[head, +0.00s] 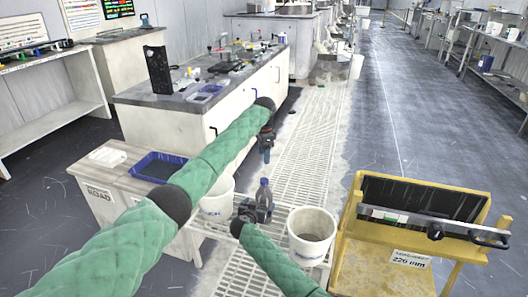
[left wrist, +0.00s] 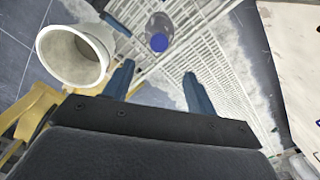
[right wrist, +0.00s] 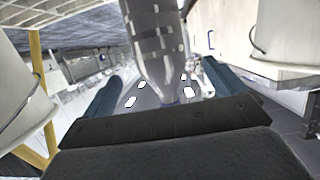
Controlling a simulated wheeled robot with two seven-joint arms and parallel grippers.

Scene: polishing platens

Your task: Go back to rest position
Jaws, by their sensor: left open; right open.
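My left gripper (head: 266,153) is open and empty, hanging in the air above the grated floor. The left wrist view shows its two fingers (left wrist: 157,70) apart. My right gripper (head: 250,211) is low, beside a clear bottle with a blue cap (head: 264,195) on a small stand between two white buckets. In the right wrist view the bottle (right wrist: 157,40) appears between the open fingers (right wrist: 164,72); I cannot tell whether they touch it.
White buckets stand left (head: 217,200) and right (head: 312,236) of the bottle. A yellow stand (head: 352,235) with a black tilted panel is at the right. A cabinet with a blue tray (head: 160,167) lies under my left arm. A dark-topped bench (head: 190,95) is behind. The right aisle is clear.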

